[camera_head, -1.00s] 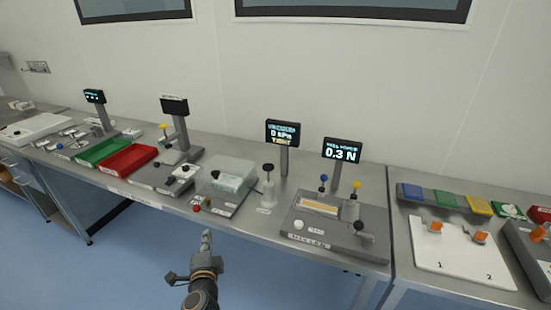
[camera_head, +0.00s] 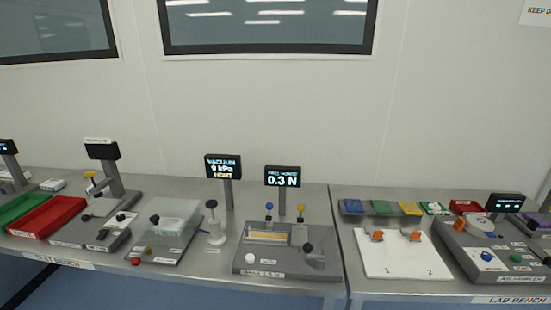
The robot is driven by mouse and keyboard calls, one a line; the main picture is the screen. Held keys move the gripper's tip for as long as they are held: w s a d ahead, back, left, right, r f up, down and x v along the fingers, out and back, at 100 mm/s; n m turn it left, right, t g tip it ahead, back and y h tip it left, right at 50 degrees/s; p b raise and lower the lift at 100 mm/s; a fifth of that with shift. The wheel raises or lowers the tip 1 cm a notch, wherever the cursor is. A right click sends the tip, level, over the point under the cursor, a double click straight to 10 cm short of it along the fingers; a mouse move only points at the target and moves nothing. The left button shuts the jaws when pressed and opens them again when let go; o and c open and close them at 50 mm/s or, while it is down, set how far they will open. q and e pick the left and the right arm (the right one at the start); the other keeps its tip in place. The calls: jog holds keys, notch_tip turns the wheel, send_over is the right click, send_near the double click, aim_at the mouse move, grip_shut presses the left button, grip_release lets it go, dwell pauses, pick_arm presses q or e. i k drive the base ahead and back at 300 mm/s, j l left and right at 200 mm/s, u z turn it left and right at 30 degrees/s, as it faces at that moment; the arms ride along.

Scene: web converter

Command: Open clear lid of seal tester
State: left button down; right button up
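The seal tester (camera_head: 150,254) stands on the test bench, left of the middle, with a clear box-shaped lid (camera_head: 178,212) on its base. The lid looks closed. A black knob (camera_head: 154,219) shows at its front left and a red knob (camera_head: 135,261) at the base's front corner. A vacuum display (camera_head: 222,167) stands behind it. Neither gripper is in view.
A white post with a dark knob (camera_head: 214,224) stands just right of the seal tester. A peel tester (camera_head: 287,254) with a 0.3 N display (camera_head: 283,177) is further right. A red tray (camera_head: 47,217) and a stand (camera_head: 103,151) are on the left.

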aim_at(155, 219)
jog(key=k+u, duration=0.15)
jog(key=u, duration=0.9)
